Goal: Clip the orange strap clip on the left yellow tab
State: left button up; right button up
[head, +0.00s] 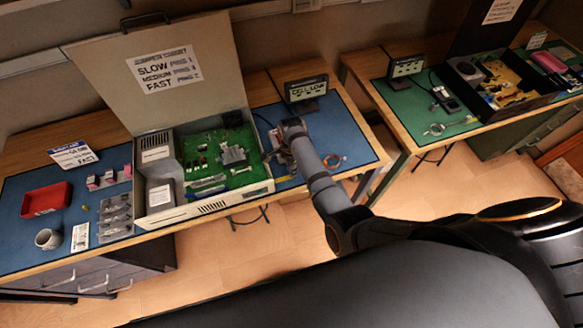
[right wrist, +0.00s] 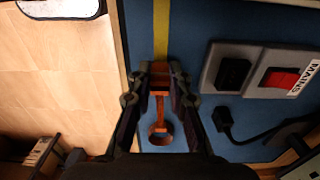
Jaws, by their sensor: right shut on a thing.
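The orange strap clip (right wrist: 160,100) is in my right gripper, between its two dark fingers (right wrist: 160,72) in the right wrist view. Its ring end (right wrist: 160,133) hangs back toward the wrist, and its front end sits at the fingertips. A flat yellow strip (right wrist: 161,32), which may be the left yellow tab, runs from the fingertips to the top of the view, in line with the clip. I cannot tell whether the clip touches it. In the head view my right gripper (head: 281,152) is small and partly hidden by its arm. My left gripper is not in view.
A switch panel with a red rocker (right wrist: 284,80) and a dark socket (right wrist: 233,74) lies right of the gripper, with a black plug (right wrist: 223,120) nearby. The open case with a green board (head: 222,160) stands left of the arm. A display (head: 306,88) stands behind.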

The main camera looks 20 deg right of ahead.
jog(key=shift+f+b, duration=0.6)
jog(key=shift+f, duration=0.4)
dwell(0.4)
jog(key=o, duration=0.9)
jog(key=shift+c, duration=0.2)
jog(key=o, duration=0.3)
jog(key=shift+r+p, duration=0.65)
jog(key=shift+p, duration=0.2)
notch_tip(320, 180, up, 6)
jog(key=p, duration=0.6)
